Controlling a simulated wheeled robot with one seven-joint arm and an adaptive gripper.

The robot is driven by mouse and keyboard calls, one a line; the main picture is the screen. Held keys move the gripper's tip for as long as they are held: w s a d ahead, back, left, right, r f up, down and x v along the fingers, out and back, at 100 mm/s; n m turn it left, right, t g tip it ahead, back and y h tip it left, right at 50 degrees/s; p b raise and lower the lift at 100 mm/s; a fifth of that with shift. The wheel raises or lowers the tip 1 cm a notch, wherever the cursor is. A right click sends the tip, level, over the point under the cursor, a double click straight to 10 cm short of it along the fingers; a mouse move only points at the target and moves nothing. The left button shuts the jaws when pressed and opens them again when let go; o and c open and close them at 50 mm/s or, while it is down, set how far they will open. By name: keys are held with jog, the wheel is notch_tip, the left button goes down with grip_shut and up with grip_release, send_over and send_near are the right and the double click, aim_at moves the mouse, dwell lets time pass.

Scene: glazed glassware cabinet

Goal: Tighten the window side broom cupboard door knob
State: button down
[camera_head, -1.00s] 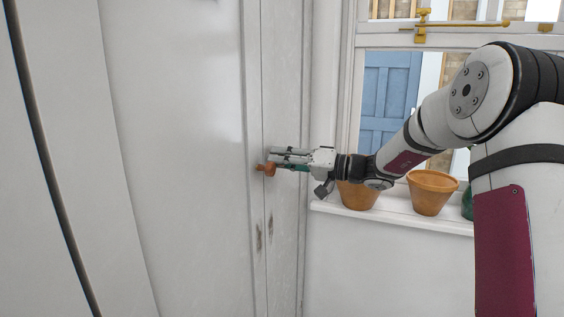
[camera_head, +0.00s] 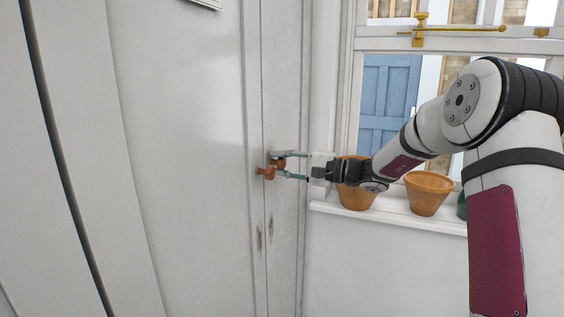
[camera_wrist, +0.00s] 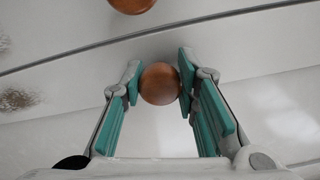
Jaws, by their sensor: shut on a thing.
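Two round orange-brown wooden knobs sit close together on the white cupboard doors, one each side of the seam. The window side knob (camera_head: 279,162) is between the fingers of my gripper (camera_head: 283,166). In the wrist view this knob (camera_wrist: 160,84) is between the teal finger pads of my gripper (camera_wrist: 159,88), which is shut on it. The other knob (camera_head: 265,173) is just left of the fingers and free. It is cut off at the top of the wrist view (camera_wrist: 132,4). How far the held knob is screwed in cannot be seen.
A window with a white sill (camera_head: 400,216) is right of the cupboard. Two terracotta pots, one partly behind my wrist (camera_head: 356,200) and one beside it (camera_head: 428,194), stand on the sill close to my arm. A green item (camera_head: 461,205) is partly hidden.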

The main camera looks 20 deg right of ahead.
jog(key=m+p, duration=0.1)
jog(key=m, duration=0.4)
jog(key=shift+m+p, duration=0.35)
jog(key=shift+m, duration=0.05)
jog(key=m+p, duration=0.1)
jog(key=m, duration=0.3)
jog(key=m+p, duration=0.1)
jog(key=m, duration=0.8)
jog(key=shift+f+p, duration=0.1)
jog(key=shift+p, duration=0.25)
jog(key=shift+m, duration=0.3)
jog(key=c, duration=1.2)
grip_release()
jog(key=shift+w, duration=0.1)
jog(key=v, duration=1.2)
